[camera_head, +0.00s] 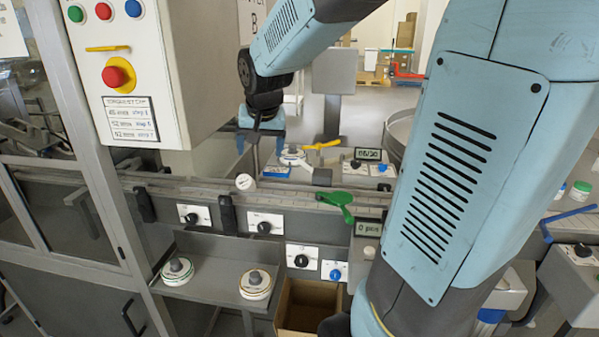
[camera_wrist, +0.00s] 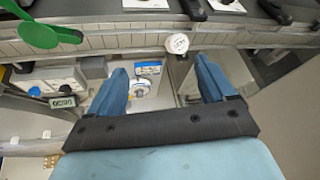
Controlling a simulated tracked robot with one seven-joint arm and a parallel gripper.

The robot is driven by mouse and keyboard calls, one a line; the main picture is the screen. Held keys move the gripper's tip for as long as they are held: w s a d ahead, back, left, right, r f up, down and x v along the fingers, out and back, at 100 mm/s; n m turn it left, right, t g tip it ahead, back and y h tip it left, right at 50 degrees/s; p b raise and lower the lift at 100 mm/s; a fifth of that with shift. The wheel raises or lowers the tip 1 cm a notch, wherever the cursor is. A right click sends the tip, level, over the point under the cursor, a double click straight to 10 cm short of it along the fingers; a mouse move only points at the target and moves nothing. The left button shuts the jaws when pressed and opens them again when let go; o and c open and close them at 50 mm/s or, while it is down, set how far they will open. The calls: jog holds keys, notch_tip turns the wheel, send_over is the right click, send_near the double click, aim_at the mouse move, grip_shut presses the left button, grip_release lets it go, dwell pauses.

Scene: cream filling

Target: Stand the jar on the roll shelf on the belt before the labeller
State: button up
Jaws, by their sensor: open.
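A small white jar (camera_head: 245,182) shows at the belt (camera_head: 175,186), leaning in the head view. In the wrist view its round white lid (camera_wrist: 178,43) shows at the belt's edge, and I cannot tell exactly what it rests on. My gripper (camera_head: 260,147) hangs beyond the belt with its blue fingers apart and nothing between them. In the wrist view the fingers (camera_wrist: 160,66) point towards the belt, and the jar lies past their tips. The front shelf (camera_head: 213,284) bears two label rolls, one green-ringed (camera_head: 177,271) and one orange-ringed (camera_head: 256,284); I see no jar there.
A green paddle (camera_head: 335,200) lies over the belt to the right. Beyond the belt are another roll (camera_head: 292,155), a blue-labelled box (camera_head: 276,171) and a yellow handle (camera_head: 324,144). A white control cabinet (camera_head: 150,60) stands left of my gripper. An open cardboard box (camera_head: 307,312) is at the front.

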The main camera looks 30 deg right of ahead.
jog(key=s+r+n, duration=0.2)
jog(key=s+n, duration=0.2)
jog(key=s, duration=1.6)
jog(key=shift+s+d+r+y, duration=0.15)
jog(key=shift+s+d+y, duration=0.15)
jog(key=shift+s, duration=0.05)
jog(key=shift+w, duration=0.1)
